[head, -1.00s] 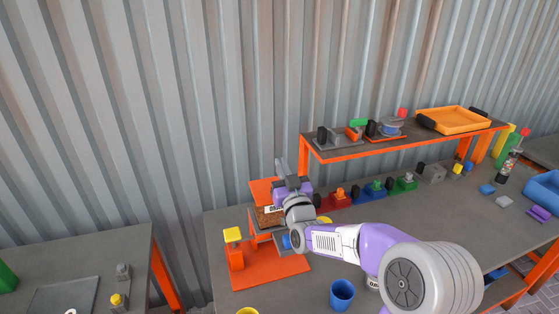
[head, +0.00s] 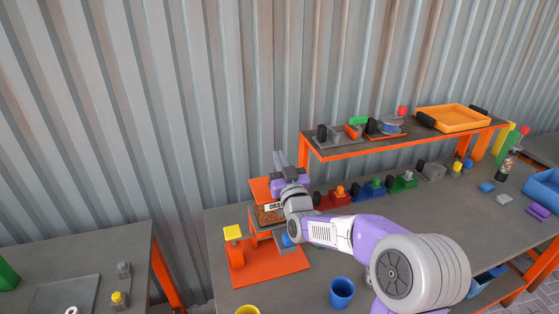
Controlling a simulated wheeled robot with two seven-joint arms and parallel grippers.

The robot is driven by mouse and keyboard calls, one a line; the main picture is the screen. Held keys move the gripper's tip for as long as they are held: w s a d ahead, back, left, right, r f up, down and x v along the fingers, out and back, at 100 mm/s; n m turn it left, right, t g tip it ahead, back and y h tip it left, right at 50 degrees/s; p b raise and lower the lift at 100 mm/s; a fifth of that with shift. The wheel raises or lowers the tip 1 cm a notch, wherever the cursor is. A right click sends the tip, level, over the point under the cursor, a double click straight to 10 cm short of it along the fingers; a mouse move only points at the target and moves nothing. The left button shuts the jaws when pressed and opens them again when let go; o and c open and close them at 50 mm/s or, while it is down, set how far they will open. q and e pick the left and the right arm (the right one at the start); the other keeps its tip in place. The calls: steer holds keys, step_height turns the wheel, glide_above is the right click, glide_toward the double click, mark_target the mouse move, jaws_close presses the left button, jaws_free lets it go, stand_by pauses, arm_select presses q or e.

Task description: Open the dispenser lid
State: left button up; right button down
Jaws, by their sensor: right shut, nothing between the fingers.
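The dispenser (head: 267,217) stands on an orange base (head: 270,267) at the left end of the workbench. A label, partly hidden, shows on its brown front. An orange panel (head: 260,187), which looks like its lid, stands raised behind the brown part. My right gripper (head: 280,160) is just above and beside this panel, pointing up and away, shut and empty. My right wrist hides the dispenser's right side, so I cannot tell whether the gripper touches the panel. My left gripper is not in view.
A yellow-topped orange post (head: 234,245) rises from the base. A blue cup (head: 342,292) and a yellow cup (head: 247,310) stand near the front. Red, blue (head: 374,191) and green blocks line the back under a shelf (head: 400,142).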

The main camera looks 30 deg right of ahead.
stand_by(0.8)
steer(key=c, duration=1.8)
jaws_free()
steer(key=b+v, duration=0.1)
steer(key=v, duration=0.6)
steer(key=shift+c, duration=0.2)
steer(key=o, duration=0.9)
steer(key=s+a+f+g, duration=0.1)
steer(key=s+f+g+b, duration=0.1)
steer(key=s+f, duration=0.1)
steer(key=s+a+f+g, duration=0.1)
steer(key=s, duration=0.1)
steer(key=shift+a+f, duration=0.35)
steer(key=x, duration=0.7)
steer(key=shift+w+f, duration=0.2)
steer(key=shift+a, duration=0.1)
jaws_close()
steer(key=shift+y, duration=0.4)
